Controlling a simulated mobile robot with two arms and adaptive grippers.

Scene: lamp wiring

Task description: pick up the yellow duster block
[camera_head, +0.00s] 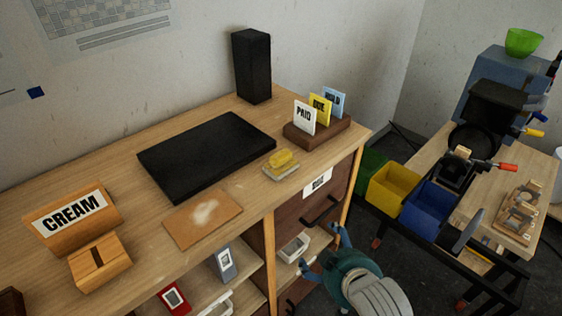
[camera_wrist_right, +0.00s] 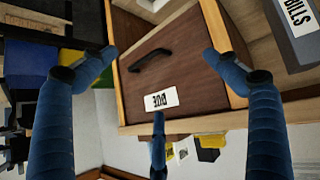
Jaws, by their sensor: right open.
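The yellow duster block (camera_head: 282,157) sits on a small pale stand (camera_head: 280,172) on the wooden desk top, between the black pad and the card holder. My right gripper (camera_head: 320,249) is open and empty, below the desk top in front of the drawers, lower in the picture than the block and apart from it. In the right wrist view, the blue fingers of my right gripper (camera_wrist_right: 160,60) are spread wide before a brown drawer front (camera_wrist_right: 190,70). I cannot make out the block in that view. My left gripper is not in view.
A black pad (camera_head: 207,155) and a card holder (camera_head: 316,135) with several cards flank the block. A tall black box (camera_head: 252,66) stands behind. The desk's front edge and black drawer handle (camera_head: 320,212) are near my right gripper. Yellow (camera_head: 390,188) and blue (camera_head: 427,204) bins stand right.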

